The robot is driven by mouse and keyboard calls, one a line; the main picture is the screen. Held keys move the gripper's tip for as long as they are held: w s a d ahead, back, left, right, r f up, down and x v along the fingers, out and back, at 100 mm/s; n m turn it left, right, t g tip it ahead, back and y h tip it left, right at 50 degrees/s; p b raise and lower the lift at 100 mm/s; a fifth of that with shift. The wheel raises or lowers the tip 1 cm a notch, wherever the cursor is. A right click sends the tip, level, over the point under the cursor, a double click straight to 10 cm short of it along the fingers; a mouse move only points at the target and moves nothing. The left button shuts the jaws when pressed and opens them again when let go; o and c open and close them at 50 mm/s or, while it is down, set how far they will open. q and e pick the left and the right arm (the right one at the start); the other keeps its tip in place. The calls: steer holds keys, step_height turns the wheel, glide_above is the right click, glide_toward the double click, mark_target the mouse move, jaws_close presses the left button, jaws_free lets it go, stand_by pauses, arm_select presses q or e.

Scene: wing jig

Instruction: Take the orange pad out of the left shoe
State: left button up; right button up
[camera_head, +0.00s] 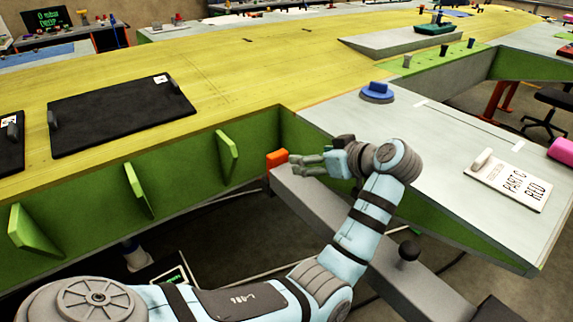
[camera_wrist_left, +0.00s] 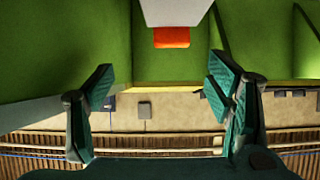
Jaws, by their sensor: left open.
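The orange pad (camera_head: 277,158) is a small block at the far end of a long grey beam (camera_head: 320,207), close to the green wall. In the left wrist view the orange pad (camera_wrist_left: 171,37) shows at the top, just under the pale end of the beam (camera_wrist_left: 175,12). I cannot make out a separate shoe around it. My left gripper (camera_head: 305,164) is just to the right of the pad, above the beam. In the wrist view its fingers (camera_wrist_left: 163,82) are spread and empty, with the pad beyond them. My right gripper is not in view.
A green wall with fins (camera_head: 226,158) runs along the yellow wing surface (camera_head: 230,75). A grey panel (camera_head: 470,165) lies right of my gripper, with a blue knob (camera_head: 377,92) and a white card (camera_head: 508,182). A black ball knob (camera_head: 409,250) stands on the beam.

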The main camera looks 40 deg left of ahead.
arm_select(q)
glide_toward(279, 154)
steer(key=x, duration=0.3)
steer(key=shift+s+f, duration=0.1)
steer(key=shift+s, duration=0.2)
steer(key=x, duration=0.5)
steer(key=shift+w+a+f+b, duration=0.15)
steer(key=shift+w+a+b, duration=0.1)
steer(key=shift+w+b, duration=0.1)
steer(key=shift+a+f, duration=0.15)
steer(key=shift+a, duration=0.2)
steer(key=c, duration=1.6)
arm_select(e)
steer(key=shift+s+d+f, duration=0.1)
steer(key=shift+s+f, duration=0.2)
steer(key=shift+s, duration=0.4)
